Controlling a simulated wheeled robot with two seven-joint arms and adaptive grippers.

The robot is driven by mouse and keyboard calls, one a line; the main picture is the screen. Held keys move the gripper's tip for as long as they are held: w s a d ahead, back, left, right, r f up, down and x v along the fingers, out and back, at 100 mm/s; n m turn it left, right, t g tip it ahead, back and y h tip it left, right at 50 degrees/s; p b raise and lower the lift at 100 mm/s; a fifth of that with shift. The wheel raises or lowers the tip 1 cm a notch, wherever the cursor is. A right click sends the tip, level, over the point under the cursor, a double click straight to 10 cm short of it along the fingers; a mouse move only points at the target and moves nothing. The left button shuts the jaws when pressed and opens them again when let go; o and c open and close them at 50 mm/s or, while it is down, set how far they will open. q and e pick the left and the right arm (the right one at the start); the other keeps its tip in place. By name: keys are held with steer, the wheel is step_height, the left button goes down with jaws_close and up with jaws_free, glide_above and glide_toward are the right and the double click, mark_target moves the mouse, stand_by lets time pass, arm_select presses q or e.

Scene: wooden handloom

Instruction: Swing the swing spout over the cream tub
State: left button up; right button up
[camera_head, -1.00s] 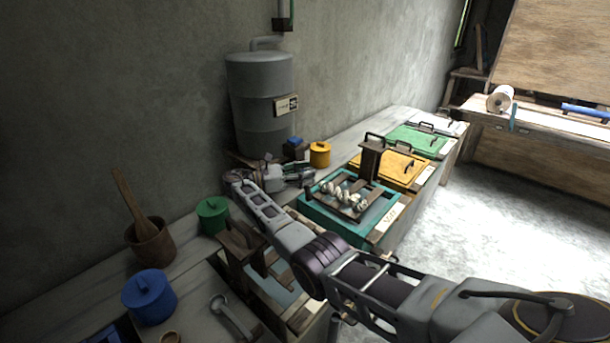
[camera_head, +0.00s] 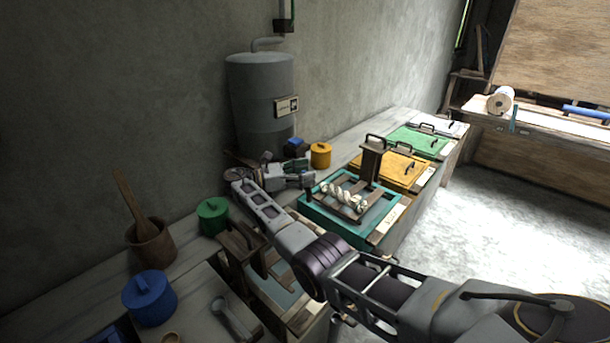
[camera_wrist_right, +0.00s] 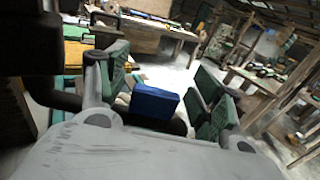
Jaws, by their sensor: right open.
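My right gripper (camera_head: 302,170) is at the foot of the grey tank (camera_head: 262,100), its arm reaching in from the lower right. In the right wrist view its green-padded fingers (camera_wrist_right: 163,92) stand open. A blue block (camera_wrist_right: 155,103) shows between them, with a gap visible on the right side; contact is unclear. The block also shows in the head view (camera_head: 294,148), just behind the gripper. It may be the swing spout's handle; the spout itself is mostly hidden by my gripper. A pale-rimmed tub (camera_head: 304,318) is partly behind my arm; whether it is the cream tub is unclear. My left gripper is not in view.
A teal tub (camera_head: 375,238) with a yarn rack is right of the gripper. Yellow (camera_head: 402,163), green (camera_head: 419,137) and white (camera_head: 449,126) lidded tubs line up beyond. A yellow pot (camera_head: 320,155), green pot (camera_head: 212,216) and blue pot (camera_head: 149,298) stand on the bench.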

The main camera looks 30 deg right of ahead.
steer(key=shift+r, duration=4.6)
